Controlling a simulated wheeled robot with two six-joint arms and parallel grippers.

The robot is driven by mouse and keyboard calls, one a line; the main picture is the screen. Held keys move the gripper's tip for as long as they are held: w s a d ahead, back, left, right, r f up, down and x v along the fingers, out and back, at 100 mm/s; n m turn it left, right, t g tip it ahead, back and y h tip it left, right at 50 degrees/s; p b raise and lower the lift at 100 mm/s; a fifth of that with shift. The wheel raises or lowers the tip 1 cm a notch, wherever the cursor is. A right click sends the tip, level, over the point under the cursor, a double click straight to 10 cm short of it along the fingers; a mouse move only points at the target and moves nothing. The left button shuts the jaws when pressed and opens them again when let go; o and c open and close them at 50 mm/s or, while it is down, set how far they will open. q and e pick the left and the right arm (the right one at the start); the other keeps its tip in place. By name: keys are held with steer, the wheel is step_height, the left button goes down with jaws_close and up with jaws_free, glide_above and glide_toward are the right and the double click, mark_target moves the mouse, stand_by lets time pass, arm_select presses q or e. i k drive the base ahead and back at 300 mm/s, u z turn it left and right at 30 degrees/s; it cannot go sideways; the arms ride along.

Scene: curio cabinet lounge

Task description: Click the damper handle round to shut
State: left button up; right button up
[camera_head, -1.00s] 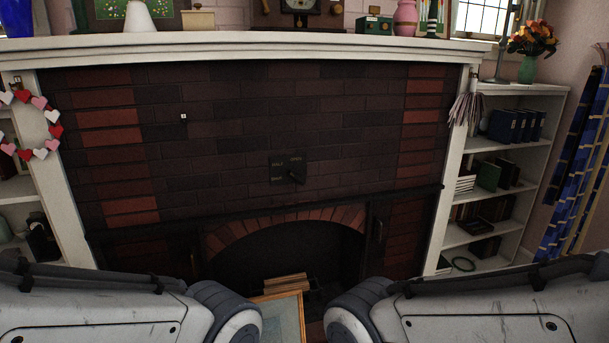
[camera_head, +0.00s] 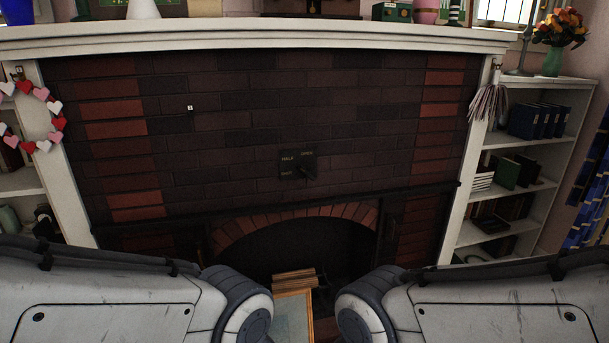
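The damper plate (camera_head: 290,172) is a small dark square on the brick chimney breast, just above the fireplace arch. It carries small labels; "HALF" reads at upper left, "OPEN" at upper right and what looks like "SHUT" at lower left. The dark damper handle (camera_head: 307,173) sits at the plate's right side; its exact pointing is hard to tell against the dark brick. Both my arms reach in from the lower corners, below the plate and apart from it. Neither gripper shows in the view.
A white mantel (camera_head: 250,36) runs above the brick, with ornaments on it. The fireplace opening (camera_head: 300,247) is below, with stacked logs (camera_head: 294,278) inside. Shelves (camera_head: 530,150) with books stand at the right. A heart garland (camera_head: 45,125) hangs at the left. The brick before the plate is clear.

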mark_target(306, 171)
steer(key=u, duration=0.35)
steer(key=i, duration=1)
steer(key=u, duration=0.05)
